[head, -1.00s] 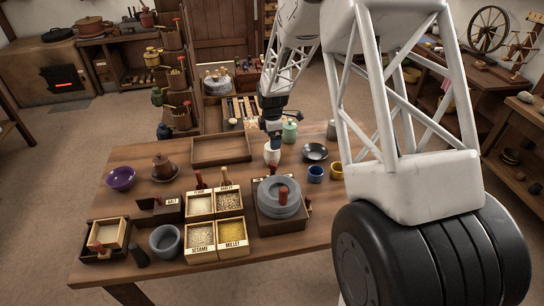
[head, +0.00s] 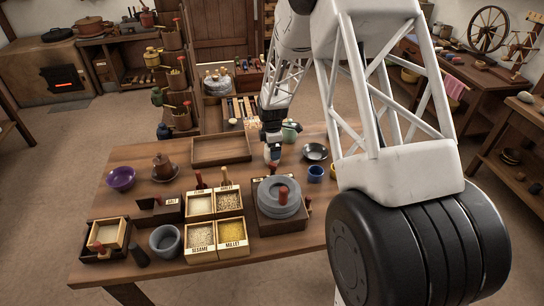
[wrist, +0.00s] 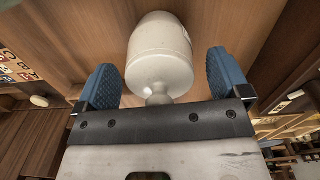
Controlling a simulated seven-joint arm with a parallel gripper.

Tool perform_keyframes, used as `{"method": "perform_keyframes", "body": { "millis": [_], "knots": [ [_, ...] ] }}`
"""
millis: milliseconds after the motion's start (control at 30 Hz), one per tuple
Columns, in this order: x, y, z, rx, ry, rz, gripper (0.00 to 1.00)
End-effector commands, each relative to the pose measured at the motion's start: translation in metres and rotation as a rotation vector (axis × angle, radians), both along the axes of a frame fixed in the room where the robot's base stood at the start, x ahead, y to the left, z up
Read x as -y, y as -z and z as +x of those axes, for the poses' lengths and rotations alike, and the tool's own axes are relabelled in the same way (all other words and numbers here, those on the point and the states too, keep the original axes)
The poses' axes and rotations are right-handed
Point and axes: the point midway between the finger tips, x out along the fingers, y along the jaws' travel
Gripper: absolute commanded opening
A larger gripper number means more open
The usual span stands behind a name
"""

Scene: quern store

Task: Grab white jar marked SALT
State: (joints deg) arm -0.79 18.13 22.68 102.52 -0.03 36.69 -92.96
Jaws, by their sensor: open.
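A white jar (wrist: 158,48) with a rounded body and a knobbed lid shows in the wrist view. It lies between the two blue fingers of my gripper (wrist: 160,68), with a gap on each side. My gripper is open, and its fingers reach alongside the jar's lid end. No SALT marking shows on the side I see. In the head view my gripper (head: 272,151) is low over the far part of the wooden table and hides most of the jar.
A green jar (head: 291,130) stands just behind my gripper. An empty wooden tray (head: 221,150) is to the left, and a grey quern (head: 279,197) stands nearer.

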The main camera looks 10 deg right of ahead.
Motion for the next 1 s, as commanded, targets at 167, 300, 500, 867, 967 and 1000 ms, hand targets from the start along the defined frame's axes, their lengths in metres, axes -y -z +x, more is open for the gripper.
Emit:
{"method": "perform_keyframes", "body": {
  "millis": [167, 300, 500, 867, 967, 1000],
  "knots": [
    [0.0000, -0.0003, 0.0000, 0.000, 0.000, 0.000, 0.95],
    [0.0000, -0.0004, 0.0000, 0.000, 0.000, 0.000, 0.95],
    [0.0000, -0.0004, 0.0000, 0.000, 0.000, 0.000, 0.82],
    [0.0000, -0.0005, 0.0000, 0.000, 0.000, 0.000, 0.27],
    [0.0000, -0.0005, 0.0000, 0.000, 0.000, 0.000, 0.12],
    [0.0000, -0.0005, 0.0000, 0.000, 0.000, 0.000, 0.06]
  ]
}}
